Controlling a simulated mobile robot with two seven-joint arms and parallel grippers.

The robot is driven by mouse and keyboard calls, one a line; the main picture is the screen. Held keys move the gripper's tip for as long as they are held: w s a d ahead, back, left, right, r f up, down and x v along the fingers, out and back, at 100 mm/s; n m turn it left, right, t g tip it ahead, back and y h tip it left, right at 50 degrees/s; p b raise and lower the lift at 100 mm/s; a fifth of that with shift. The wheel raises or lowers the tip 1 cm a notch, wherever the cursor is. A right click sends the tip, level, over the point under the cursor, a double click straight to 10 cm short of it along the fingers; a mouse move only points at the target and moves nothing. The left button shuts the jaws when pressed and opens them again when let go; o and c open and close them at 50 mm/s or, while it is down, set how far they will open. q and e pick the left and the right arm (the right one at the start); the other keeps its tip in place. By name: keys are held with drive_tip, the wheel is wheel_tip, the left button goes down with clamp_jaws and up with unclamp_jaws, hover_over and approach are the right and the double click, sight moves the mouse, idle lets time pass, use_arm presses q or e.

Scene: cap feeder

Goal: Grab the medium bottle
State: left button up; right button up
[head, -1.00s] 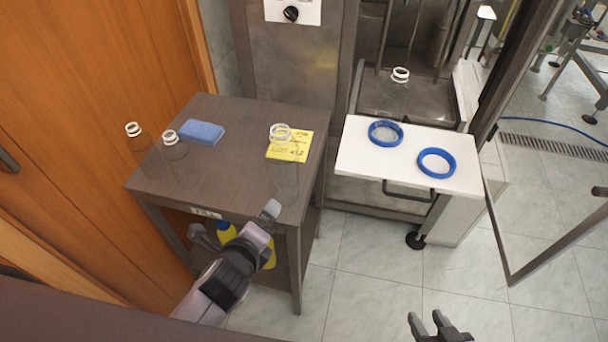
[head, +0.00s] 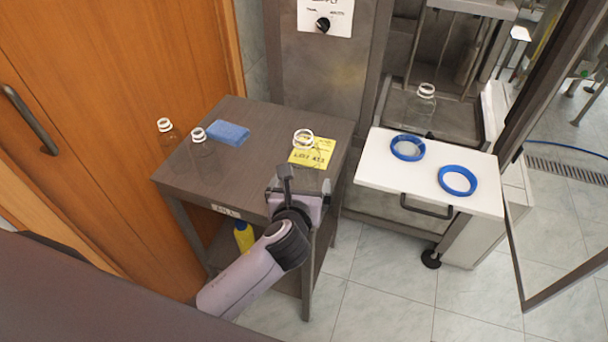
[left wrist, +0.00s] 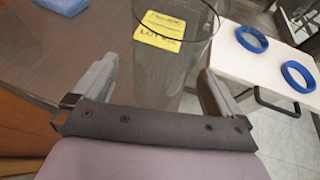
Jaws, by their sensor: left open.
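Three clear bottles with white neck rings stand on the dark table. Two are at its left, one farther left (head: 166,126) and one beside it (head: 200,136). The third, wider-necked bottle (head: 303,141) is at the right by the yellow note. I cannot tell for sure which is the medium one. My left gripper (head: 305,182) is open at the table's front right edge, just in front of the wide-necked bottle. In the left wrist view, a clear bottle's body shows beyond and between the open fingers (left wrist: 157,82). Contact cannot be told. My right gripper is out of view.
The table (head: 235,180) also holds a blue sponge-like block (head: 228,133) and the yellow note (head: 318,153). A white shelf (head: 430,180) at right carries two blue rings (head: 407,148) (head: 457,180). Another clear bottle (head: 424,103) stands in the machine behind.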

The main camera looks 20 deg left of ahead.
sight(304, 179)
use_arm(q)
drive_tip(key=shift+x, duration=1.95)
drive_tip(key=shift+d+f, duration=0.1)
drive_tip(key=shift+f, duration=0.1)
drive_tip(key=c, duration=1)
